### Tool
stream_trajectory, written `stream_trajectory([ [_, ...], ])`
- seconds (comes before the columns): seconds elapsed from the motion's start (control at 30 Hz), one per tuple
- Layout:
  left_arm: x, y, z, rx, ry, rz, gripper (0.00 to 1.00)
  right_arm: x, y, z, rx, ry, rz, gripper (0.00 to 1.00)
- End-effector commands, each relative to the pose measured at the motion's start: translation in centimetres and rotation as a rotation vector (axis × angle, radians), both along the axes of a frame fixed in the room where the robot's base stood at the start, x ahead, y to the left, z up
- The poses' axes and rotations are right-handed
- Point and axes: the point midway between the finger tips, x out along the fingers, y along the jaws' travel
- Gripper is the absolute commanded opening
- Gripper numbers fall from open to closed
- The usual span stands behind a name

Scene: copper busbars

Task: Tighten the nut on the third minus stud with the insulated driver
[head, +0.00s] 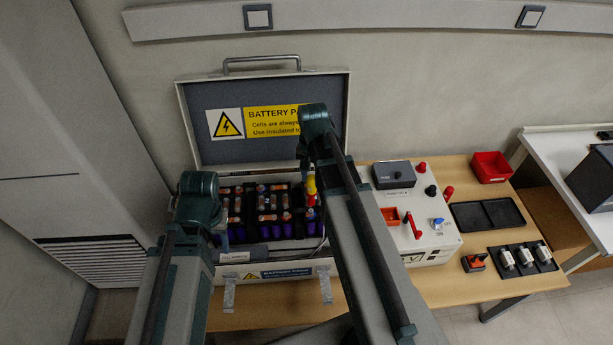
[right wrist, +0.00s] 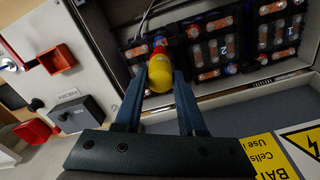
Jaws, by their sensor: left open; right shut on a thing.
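The open battery case (head: 300,268) holds cells with purple sides and orange-copper busbars with studs (head: 267,217). My right gripper (right wrist: 160,82) is shut on the yellow-and-red insulated driver (right wrist: 158,52), seen end-on over the busbars in the right wrist view. In the head view the driver (head: 311,188) is over the right part of the cell pack. Its tip is hidden, so I cannot tell whether it touches a nut. The third minus stud cannot be singled out. My left gripper (head: 220,216) is at the case's left side, mostly hidden by its own arm.
The lid (head: 262,150) stands open behind the case. A white control box (head: 430,230) with a red lever is to the right. Beyond it are a red bin (head: 491,166), a black tray (head: 487,214) and a dark holder with white parts (head: 524,258).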

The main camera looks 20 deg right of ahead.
Motion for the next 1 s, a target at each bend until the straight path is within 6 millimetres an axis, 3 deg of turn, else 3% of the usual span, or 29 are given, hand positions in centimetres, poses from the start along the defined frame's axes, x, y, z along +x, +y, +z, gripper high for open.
stream_trajectory([
  [0.27, 0.0, 0.0, -4.5, 0.000, 0.000, 0.000, 0.50, 0.0, 0.0, -4.5, 0.000, 0.000, 0.000, 0.00],
  [0.33, 0.0, 0.0, -3.5, 0.000, 0.000, 0.000, 0.50, 0.0, 0.0, -3.5, 0.000, 0.000, 0.000, 0.00],
  [0.8, 0.0, 0.0, -3.4, 0.000, 0.000, 0.000, 0.50, 0.0, 0.1, -3.3, 0.000, 0.000, 0.005, 0.00],
  [1.0, 0.0, 0.0, -3.4, 0.000, 0.000, 0.000, 0.50, 0.0, 0.1, -3.3, 0.000, 0.000, 0.212, 0.00],
])
